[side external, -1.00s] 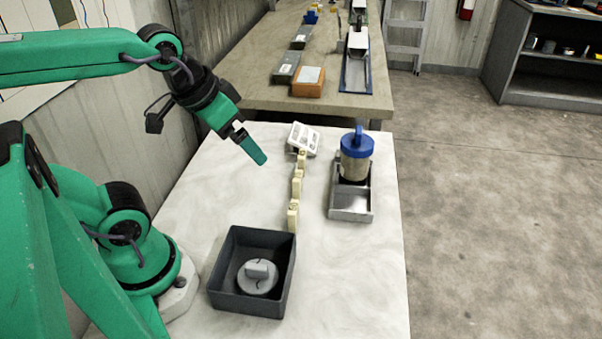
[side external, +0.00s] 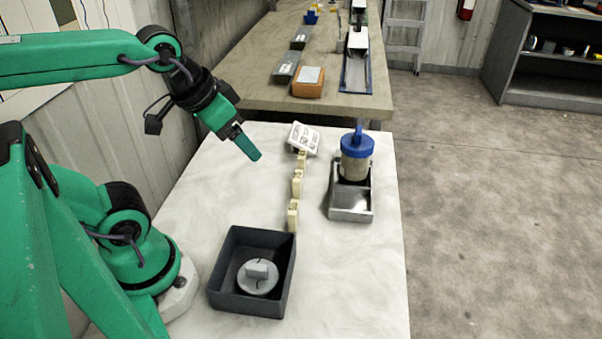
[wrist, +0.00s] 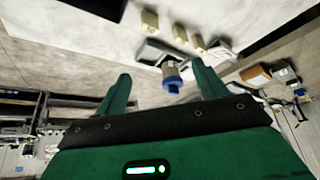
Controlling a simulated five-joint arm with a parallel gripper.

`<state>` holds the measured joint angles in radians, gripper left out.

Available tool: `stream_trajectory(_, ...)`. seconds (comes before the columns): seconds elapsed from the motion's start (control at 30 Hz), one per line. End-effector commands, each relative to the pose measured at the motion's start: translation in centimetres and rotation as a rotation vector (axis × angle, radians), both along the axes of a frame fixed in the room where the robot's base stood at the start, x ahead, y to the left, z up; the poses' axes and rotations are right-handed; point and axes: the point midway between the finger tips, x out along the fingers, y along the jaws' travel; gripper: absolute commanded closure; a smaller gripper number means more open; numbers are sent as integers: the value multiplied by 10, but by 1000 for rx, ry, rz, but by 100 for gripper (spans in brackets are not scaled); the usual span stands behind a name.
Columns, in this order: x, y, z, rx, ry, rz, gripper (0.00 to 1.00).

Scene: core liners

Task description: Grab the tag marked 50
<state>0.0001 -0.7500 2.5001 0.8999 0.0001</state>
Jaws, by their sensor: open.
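Three cream tags (side external: 293,215), (side external: 297,184), (side external: 302,161) stand in a row on the white table, to the right of my gripper (side external: 255,155) in the side view. No number can be read on any of them, so I cannot tell which is 50. In the wrist view the tags (wrist: 150,20), (wrist: 180,33), (wrist: 199,43) show near the top, beyond the fingers. My gripper (wrist: 160,82) is open and empty, raised above the table and apart from the tags.
A dark square bin (side external: 225,271) with a grey round weight (side external: 258,277) in it stands at the front. A metal tray (side external: 351,214) with a blue-lidded jar (side external: 356,165) stands right of the tags. A white device (side external: 304,138) sits behind them. The table's front right is clear.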

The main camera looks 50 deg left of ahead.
Motion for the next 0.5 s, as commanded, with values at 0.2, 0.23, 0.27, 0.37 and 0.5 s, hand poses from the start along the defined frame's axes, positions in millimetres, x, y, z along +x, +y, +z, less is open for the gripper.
stream_trajectory(0.2, 2, 0, -1, 5, 9, -12, 29)
stream_trajectory(0.23, 3, 0, -2, 8, 14, -17, 29)
stream_trajectory(0.27, 5, -1, -3, 11, 19, -24, 29)
stream_trajectory(0.37, 10, -2, -7, 26, 44, -57, 29)
stream_trajectory(0.5, 22, -3, -16, 55, 93, -128, 29)
